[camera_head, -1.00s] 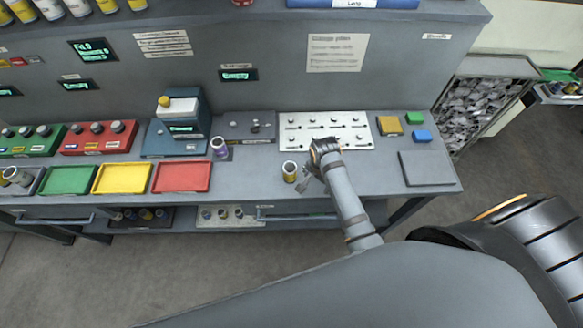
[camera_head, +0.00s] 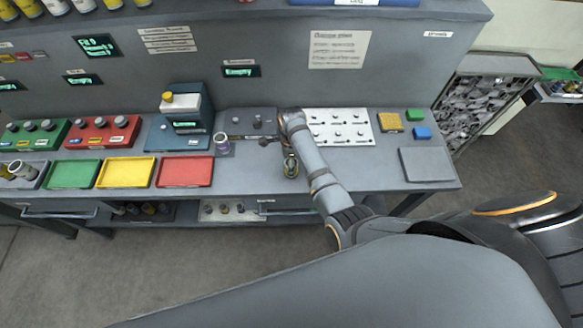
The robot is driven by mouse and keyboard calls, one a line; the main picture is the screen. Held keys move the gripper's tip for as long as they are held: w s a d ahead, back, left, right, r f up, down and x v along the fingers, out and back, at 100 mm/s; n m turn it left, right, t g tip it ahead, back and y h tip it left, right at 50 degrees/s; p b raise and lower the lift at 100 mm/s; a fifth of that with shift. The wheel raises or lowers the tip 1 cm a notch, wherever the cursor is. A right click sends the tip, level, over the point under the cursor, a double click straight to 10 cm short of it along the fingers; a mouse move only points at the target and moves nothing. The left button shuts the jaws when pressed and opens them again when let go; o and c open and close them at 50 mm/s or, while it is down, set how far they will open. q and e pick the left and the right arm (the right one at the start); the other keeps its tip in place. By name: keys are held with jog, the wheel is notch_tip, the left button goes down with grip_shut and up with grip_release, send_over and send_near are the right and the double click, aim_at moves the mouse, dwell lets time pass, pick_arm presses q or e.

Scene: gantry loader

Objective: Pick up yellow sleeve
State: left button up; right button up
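My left gripper is not in view.
Red (camera_head: 185,171), yellow (camera_head: 126,172) and green (camera_head: 74,173) trays line the bench's left side. A white knob plate (camera_head: 340,128) lies behind my arm. A grey pad (camera_head: 426,164) is at right.

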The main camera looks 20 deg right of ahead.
jog(key=shift+w+f, duration=0.1)
jog(key=shift+f, duration=0.45)
notch_tip(320, 180, down, 5)
jog(key=b, duration=0.3)
jog(key=shift+b, duration=0.4)
jog(key=shift+w+r, duration=0.1)
jog(key=shift+w, duration=0.05)
jog(key=shift+c, duration=0.2)
jog(key=shift+r, duration=0.1)
grip_shut()
